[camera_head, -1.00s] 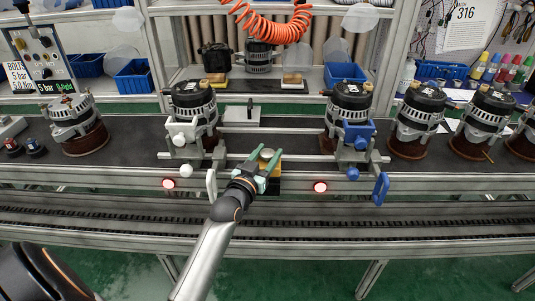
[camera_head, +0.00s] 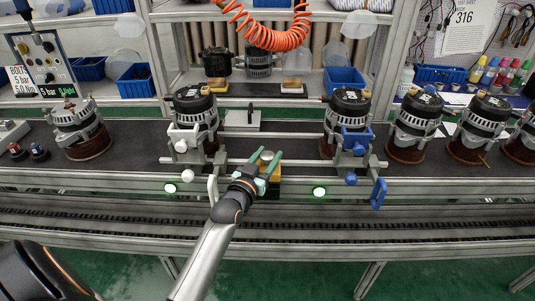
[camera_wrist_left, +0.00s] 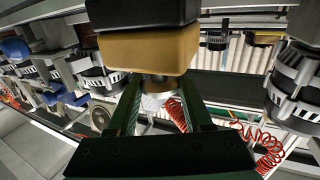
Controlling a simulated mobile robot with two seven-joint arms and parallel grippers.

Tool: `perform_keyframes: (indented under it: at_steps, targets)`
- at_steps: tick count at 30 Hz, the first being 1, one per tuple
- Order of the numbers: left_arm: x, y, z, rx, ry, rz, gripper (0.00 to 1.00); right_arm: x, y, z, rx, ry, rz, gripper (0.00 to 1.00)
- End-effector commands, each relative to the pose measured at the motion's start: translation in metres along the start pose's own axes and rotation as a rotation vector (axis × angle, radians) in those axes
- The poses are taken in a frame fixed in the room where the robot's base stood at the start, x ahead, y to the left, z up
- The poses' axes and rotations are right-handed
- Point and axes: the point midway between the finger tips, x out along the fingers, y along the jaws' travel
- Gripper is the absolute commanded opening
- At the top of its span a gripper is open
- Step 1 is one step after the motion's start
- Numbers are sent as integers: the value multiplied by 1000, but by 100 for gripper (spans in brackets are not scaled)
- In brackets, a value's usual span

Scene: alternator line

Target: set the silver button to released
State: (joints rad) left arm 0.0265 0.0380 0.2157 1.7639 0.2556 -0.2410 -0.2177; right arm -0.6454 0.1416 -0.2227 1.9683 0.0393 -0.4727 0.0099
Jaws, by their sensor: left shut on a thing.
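The silver button (camera_head: 267,155) sits on a small yellow box (camera_head: 275,171) at the front edge of the line. In the wrist view the button (camera_wrist_left: 156,84) shows as a short silver cylinder against the yellow box (camera_wrist_left: 150,52), which has a black part beyond it. My left gripper (camera_head: 264,160) has its two green fingers on either side of the button and is shut on it. The fingers partly hide the button and box. How far the button is pressed in cannot be told. My right gripper is not in view.
Alternators stand in a white clamp (camera_head: 184,140) and a blue clamp (camera_head: 357,139) on either side. A white handle (camera_head: 213,188) and a blue handle (camera_head: 378,193) hang at the front. Two green lamps (camera_head: 171,188) (camera_head: 320,192) glow on the front rail. An orange coiled hose (camera_head: 264,37) hangs above.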

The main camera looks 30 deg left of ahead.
Motion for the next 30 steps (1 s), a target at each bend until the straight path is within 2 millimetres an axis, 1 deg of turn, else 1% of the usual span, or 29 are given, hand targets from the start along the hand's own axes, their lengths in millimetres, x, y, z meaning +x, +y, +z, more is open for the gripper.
perform_keyframes:
  at_steps: [1,5,6,13,14,23,26,30]
  targets:
    - [0,0,-4,0,10,-1,0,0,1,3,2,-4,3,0]
    - [1,0,-5,0,13,-1,0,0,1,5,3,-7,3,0]
    - [1,0,-5,0,14,-1,52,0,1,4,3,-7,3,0]
    - [1,0,-4,0,12,-1,77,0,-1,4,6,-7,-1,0]
    - [1,0,-4,0,11,-1,80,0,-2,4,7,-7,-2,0]
    - [-2,0,-2,0,8,-1,80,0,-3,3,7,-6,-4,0]
    - [-9,0,-2,0,8,-1,80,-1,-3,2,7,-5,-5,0]
    - [-31,0,-2,0,6,-1,80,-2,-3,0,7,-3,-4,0]
